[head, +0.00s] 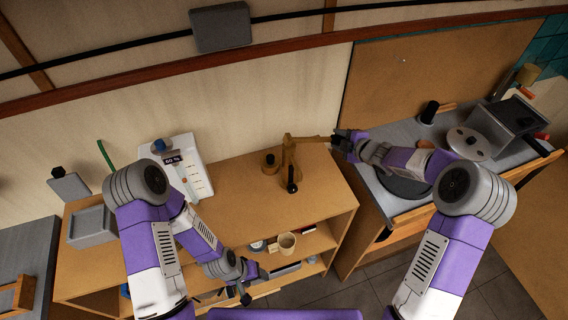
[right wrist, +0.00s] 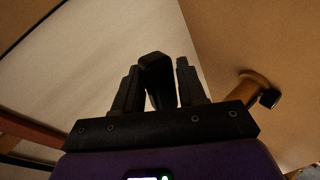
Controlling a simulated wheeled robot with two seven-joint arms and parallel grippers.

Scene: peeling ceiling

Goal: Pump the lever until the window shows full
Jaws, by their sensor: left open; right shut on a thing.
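A tan pump-like device (head: 289,160) stands on the wooden counter, with a dark upright piece (head: 292,180) at its front. Its tan lever (head: 312,139) reaches out to the right, roughly level. My right gripper (head: 341,142) is at the lever's outer end, shut on its dark handle, which shows between the fingers in the right wrist view (right wrist: 157,82). No window on the device can be made out. My left gripper (head: 247,283) is open and empty, low in front of the counter's shelves.
A mug (head: 287,242) sits on the shelf below. A stove counter (head: 405,205) stands at right. The counter in front of the device is clear.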

